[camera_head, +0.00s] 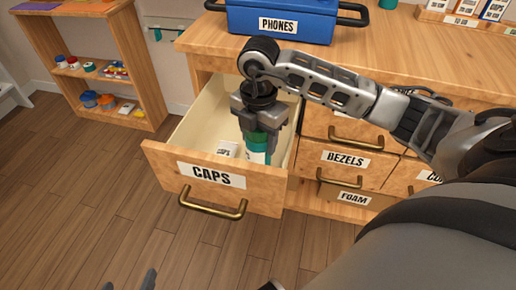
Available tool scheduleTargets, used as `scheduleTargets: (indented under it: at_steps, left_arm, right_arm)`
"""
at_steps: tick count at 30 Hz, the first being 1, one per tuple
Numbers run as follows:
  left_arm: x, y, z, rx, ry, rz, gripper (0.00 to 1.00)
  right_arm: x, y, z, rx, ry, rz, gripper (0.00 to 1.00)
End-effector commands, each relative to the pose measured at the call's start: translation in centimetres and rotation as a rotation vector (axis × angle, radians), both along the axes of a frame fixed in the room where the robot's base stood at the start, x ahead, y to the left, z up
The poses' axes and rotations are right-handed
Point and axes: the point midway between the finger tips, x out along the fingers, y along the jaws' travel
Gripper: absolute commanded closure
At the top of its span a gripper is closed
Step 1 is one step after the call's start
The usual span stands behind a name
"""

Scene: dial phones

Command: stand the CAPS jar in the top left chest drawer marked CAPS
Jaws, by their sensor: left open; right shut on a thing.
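The top left chest drawer marked CAPS (212,175) is pulled out, with its cream inside showing. My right gripper (262,117) points down into the drawer and is shut on a green jar with a white label (257,156). The jar is upright inside the drawer walls, near the right side. The jar's top is hidden by the gripper, and I cannot tell whether its base touches the drawer floor. The jar's label is not readable. My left gripper (128,284) shows only its fingertips at the bottom edge, open and away from the drawer.
A small white lettered item (228,149) lies in the drawer left of the jar. A blue PHONES case (282,22) stands on the chest top. Closed drawers marked BEZELS (345,160) and FOAM (352,198) are to the right. A wooden shelf (100,60) stands at left; floor between is clear.

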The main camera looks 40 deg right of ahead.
Motion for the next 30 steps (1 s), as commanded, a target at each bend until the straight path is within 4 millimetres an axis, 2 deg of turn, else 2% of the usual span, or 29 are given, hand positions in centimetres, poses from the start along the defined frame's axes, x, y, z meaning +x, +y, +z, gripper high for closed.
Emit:
scheduleTargets:
  at_steps: [3, 6, 18, 19, 20, 21, 30]
  left_arm:
    - [0.1, -0.2, -1.1, 0.001, 0.014, -0.008, 0.24]
    - [0.1, -0.3, -1.6, 0.001, 0.025, -0.012, 0.24]
    - [0.3, -0.4, -1.7, -0.001, 0.023, -0.014, 0.24]
    - [0.3, -0.4, -1.6, -0.001, 0.023, -0.015, 0.24]
    - [0.2, -0.4, -1.6, -0.001, 0.023, -0.015, 0.24]
    - [0.3, -0.4, -1.6, -0.001, 0.023, -0.015, 0.24]
    - [0.2, -0.4, -1.4, -0.002, 0.021, -0.015, 0.24]
  right_arm:
    - [-0.1, 0.0, -2.4, 0.001, 0.004, -0.001, 0.94]
    - [-0.1, 0.0, -3.6, 0.001, 0.003, 0.0, 0.94]
    - [0.0, 0.0, -4.1, 0.0, 0.0, 0.001, 0.94]
    - [0.0, 0.0, -4.1, 0.0, 0.001, 0.001, 0.39]
    - [0.0, 0.0, -4.0, -0.001, 0.002, 0.001, 0.31]
    - [0.0, 0.0, -4.0, -0.001, 0.002, 0.001, 0.26]
    - [-0.1, 0.0, -3.8, 0.0, 0.002, 0.001, 0.26]
